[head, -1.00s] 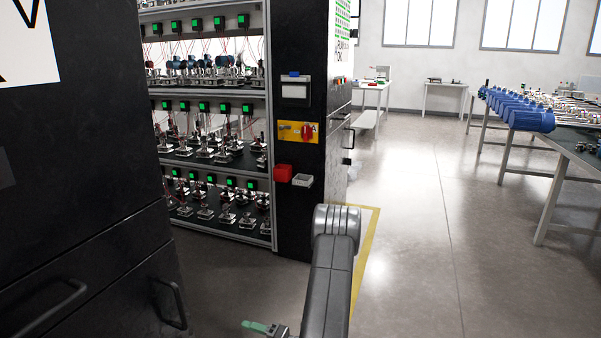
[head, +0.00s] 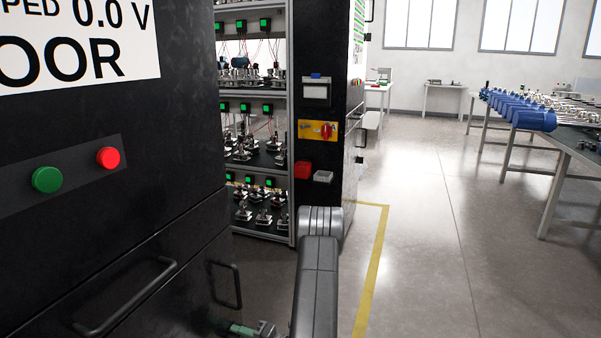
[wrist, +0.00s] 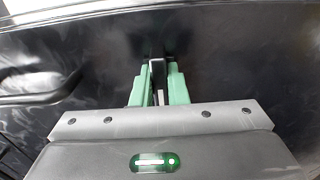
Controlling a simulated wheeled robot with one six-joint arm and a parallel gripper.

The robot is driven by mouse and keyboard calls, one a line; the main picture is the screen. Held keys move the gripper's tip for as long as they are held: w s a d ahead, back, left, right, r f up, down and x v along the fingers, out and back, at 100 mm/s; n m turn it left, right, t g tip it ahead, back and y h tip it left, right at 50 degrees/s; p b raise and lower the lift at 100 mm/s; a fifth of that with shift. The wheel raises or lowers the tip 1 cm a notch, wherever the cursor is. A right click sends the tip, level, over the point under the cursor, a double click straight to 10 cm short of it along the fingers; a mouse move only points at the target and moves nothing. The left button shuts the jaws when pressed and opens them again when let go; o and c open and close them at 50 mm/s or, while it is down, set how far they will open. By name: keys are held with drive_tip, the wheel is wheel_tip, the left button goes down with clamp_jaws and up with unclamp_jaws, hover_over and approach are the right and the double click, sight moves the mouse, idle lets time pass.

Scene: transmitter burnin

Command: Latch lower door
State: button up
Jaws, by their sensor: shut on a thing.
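The lower door (head: 190,290) is a black panel at the lower left of the head view. A vertical black bar handle (head: 238,285) stands on its right part. My gripper (head: 236,330) is just below this handle in the head view, at the bottom edge and partly cut off. In the wrist view my green fingers (wrist: 158,88) are closed around a dark upright bar (wrist: 158,72), apparently this handle, against the black panel. No latch can be made out, and I cannot tell whether the door is flush.
Another bar handle (head: 125,300) is to the left; it also shows in the wrist view (wrist: 45,88). Green (head: 47,180) and red (head: 108,157) buttons are above. A shelf rack (head: 262,150) stands behind. Open floor (head: 430,240) lies to the right.

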clamp_jaws()
drive_tip(key=shift+r+m+p, duration=0.1)
drive_tip(key=shift+m+p, duration=0.3)
drive_tip(key=shift+p, duration=0.05)
drive_tip(key=shift+m+p, duration=0.85)
drive_tip(key=shift+m, duration=0.45)
drive_tip(key=shift+m+p, duration=0.8)
drive_tip(key=shift+m, duration=1)
